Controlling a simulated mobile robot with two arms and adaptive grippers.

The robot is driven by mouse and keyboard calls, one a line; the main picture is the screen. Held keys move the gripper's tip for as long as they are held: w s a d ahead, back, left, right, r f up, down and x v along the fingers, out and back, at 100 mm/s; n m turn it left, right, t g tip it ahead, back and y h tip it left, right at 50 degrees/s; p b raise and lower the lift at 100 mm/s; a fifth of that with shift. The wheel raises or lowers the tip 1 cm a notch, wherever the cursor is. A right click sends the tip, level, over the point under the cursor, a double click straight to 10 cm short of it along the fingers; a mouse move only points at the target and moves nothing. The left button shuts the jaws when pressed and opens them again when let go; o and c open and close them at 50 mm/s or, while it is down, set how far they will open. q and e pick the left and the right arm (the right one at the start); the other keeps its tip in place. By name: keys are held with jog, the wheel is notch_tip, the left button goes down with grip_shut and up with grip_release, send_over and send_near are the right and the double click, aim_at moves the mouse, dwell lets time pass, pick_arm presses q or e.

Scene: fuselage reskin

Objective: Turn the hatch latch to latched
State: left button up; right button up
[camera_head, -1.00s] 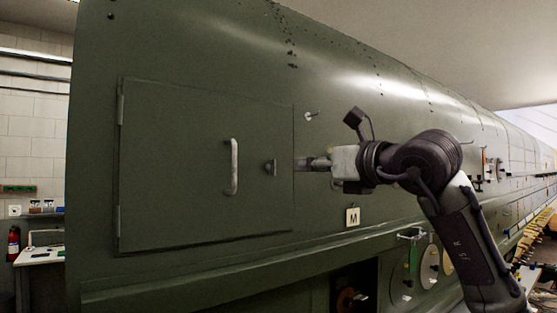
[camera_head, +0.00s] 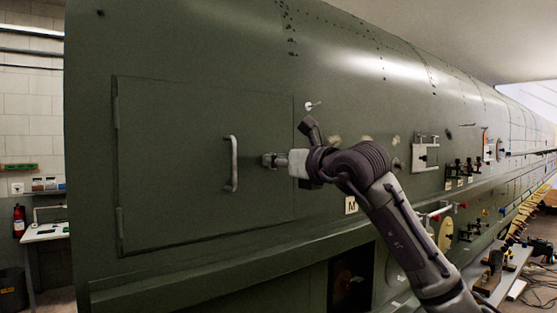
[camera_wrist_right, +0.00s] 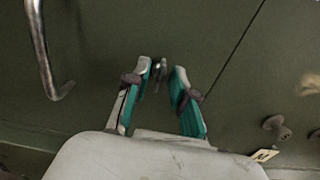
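The green hatch (camera_head: 180,185) sits flush in the fuselage side and looks closed. Its pale bar handle (camera_head: 232,163) stands upright near the hatch's right edge and also shows in the right wrist view (camera_wrist_right: 44,50). The small hatch latch (camera_wrist_right: 159,74) is just right of the handle, partly hidden by my fingers. My right gripper (camera_head: 272,160) is at the latch. In the right wrist view, its teal-padded fingers (camera_wrist_right: 160,82) are apart, with the latch between their tips and small gaps beside it. The latch's exact angle is hard to tell. My left gripper is not in view.
A small key-like fitting (camera_head: 310,106) sticks out above my right wrist. A plate marked M (camera_head: 350,205) is below it. Several knobs and levers line the fuselage at right. A white table (camera_head: 45,232) stands at far left.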

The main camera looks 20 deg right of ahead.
grip_shut()
jog(key=m+b, duration=0.6)
jog(key=m, duration=0.3)
jog(key=m+b, duration=0.7)
jog(key=m, duration=0.1)
jog(key=shift+d+f+m, duration=0.15)
jog(key=shift+m, duration=0.25)
dwell(0.6)
jog(key=shift+o, duration=1.3)
grip_release()
jog(key=shift+w, duration=0.1)
